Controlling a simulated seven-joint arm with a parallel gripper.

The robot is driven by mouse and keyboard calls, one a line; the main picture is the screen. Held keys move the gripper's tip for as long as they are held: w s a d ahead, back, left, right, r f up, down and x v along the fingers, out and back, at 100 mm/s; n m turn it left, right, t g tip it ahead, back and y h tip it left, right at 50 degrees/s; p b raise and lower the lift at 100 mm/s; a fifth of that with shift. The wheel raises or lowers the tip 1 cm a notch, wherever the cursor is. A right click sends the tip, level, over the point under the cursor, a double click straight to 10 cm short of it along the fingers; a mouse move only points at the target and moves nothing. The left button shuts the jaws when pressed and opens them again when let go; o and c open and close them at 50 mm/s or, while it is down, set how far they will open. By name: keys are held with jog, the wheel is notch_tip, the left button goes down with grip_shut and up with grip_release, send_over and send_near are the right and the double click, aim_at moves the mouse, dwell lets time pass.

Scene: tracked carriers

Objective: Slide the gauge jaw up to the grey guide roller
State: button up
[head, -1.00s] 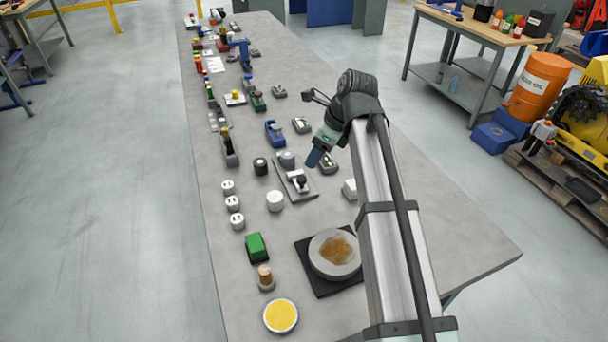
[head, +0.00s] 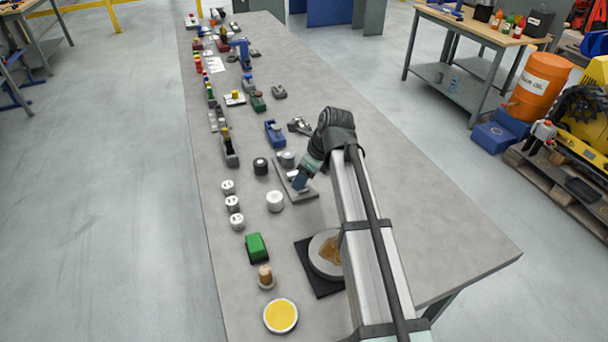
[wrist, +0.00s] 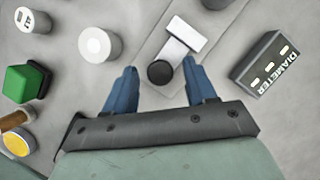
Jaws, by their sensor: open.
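The gauge is a flat grey plate (head: 308,193) on the bench. Its white T-shaped jaw (wrist: 184,36) carries a round black knob (wrist: 160,73) at the near end. The grey guide roller (head: 287,159) stands at the plate's far end and is partly cut off at the top of the wrist view (wrist: 215,3). My gripper (wrist: 160,84) is open, with one blue finger on each side of the knob in the picture. Contact with the knob cannot be told.
A dark block marked DIAMETER (wrist: 267,66) lies right of the plate. A white cylinder (head: 275,201) and a black one (head: 260,166) stand left of it. A green block (head: 257,247) and several white round pieces are further left and nearer. Bench right of my arm is clear.

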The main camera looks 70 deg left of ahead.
aim_at(294, 175)
grip_shut()
dwell(0.4)
jog(key=shift+a, duration=1.9)
grip_release()
jog(key=shift+d+r, duration=0.1)
